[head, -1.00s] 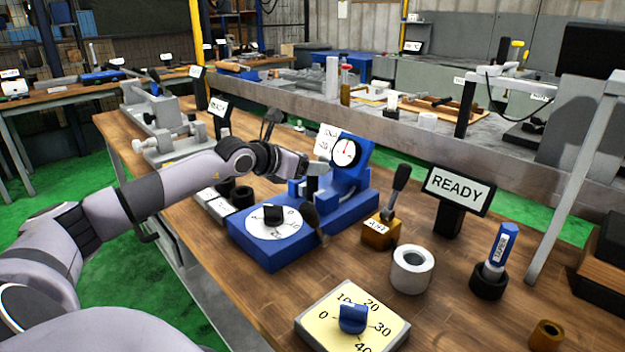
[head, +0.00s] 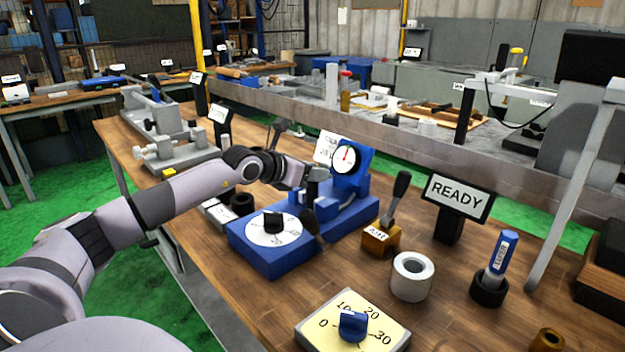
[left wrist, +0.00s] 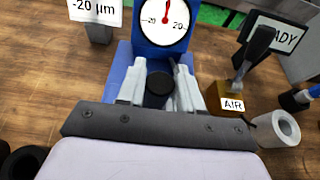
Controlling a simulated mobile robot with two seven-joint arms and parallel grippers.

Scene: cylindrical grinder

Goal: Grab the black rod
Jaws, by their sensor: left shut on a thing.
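My left gripper (head: 316,181) reaches in from the left to the blue gauge stand (head: 345,212). In the left wrist view its two pale fingers flank a dark round-ended piece, which I take to be the black rod (left wrist: 160,84) seen end-on. The gripper is shut on it, low in front of the stand's dial (left wrist: 163,20). In the head view the held piece is mostly hidden by the fingers and wrist. My right gripper is not in view.
An AIR block with a black lever (head: 381,236), a grey ring (head: 412,276), a READY sign (head: 457,195) and a blue-handled tool in a black holder (head: 489,287) stand to the right. A yellow dial plate (head: 380,337) lies in front. Bare wood lies between them.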

